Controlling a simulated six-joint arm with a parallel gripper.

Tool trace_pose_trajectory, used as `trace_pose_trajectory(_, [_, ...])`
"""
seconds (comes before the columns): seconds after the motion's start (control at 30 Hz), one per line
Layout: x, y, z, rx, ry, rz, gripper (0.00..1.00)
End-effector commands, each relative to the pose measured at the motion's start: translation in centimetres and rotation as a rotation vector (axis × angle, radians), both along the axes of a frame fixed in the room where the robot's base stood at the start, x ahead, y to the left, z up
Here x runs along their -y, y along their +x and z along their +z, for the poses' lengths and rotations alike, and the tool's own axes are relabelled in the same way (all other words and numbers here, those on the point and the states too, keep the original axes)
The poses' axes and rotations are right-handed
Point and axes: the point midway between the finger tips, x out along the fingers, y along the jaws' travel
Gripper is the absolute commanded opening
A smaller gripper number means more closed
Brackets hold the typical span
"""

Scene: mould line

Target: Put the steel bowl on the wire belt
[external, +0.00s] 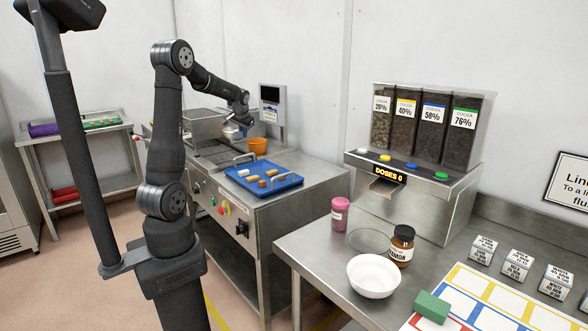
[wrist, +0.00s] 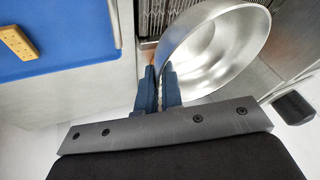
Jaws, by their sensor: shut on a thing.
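The steel bowl (wrist: 215,48) is shiny and round. In the wrist view my gripper (wrist: 160,78) is shut on its near-left rim, and the bowl hangs to the right of the fingers, its hollow facing the camera. In the external view my gripper (external: 240,118) is over the far part of the machine, with the bowl (external: 231,132) small and partly hidden beneath it. The wire belt (external: 212,152) runs along the machine top. In the wrist view part of the belt (wrist: 148,20) shows as dark ribs beside and behind the bowl. I cannot tell whether bowl and belt touch.
An orange pot (external: 259,146) stands close to my gripper on the right. A blue tray (external: 284,187) with several small pieces lies on the machine's near end. A display (external: 271,104) stands behind. A white bowl (external: 373,276) and jars are on the right table.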

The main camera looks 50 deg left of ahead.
Motion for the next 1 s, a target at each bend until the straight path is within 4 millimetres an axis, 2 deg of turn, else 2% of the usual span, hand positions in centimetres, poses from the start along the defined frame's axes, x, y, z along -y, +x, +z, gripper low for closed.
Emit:
trace_pose_trajectory(0.5, [-10.0, -2.2, -6.0, -0.001, 0.0, 0.005, 0.0])
trace_pose_trajectory(0.6, [-11.0, -2.4, -6.6, 0.0, 0.0, 0.003, 0.0])
trace_pose_trajectory(0.77, [-11.4, -2.5, -7.3, -0.001, 0.0, 0.002, 0.0])
trace_pose_trajectory(1.0, [-11.4, -2.5, -10.6, -0.003, -0.001, 0.0, 0.0])
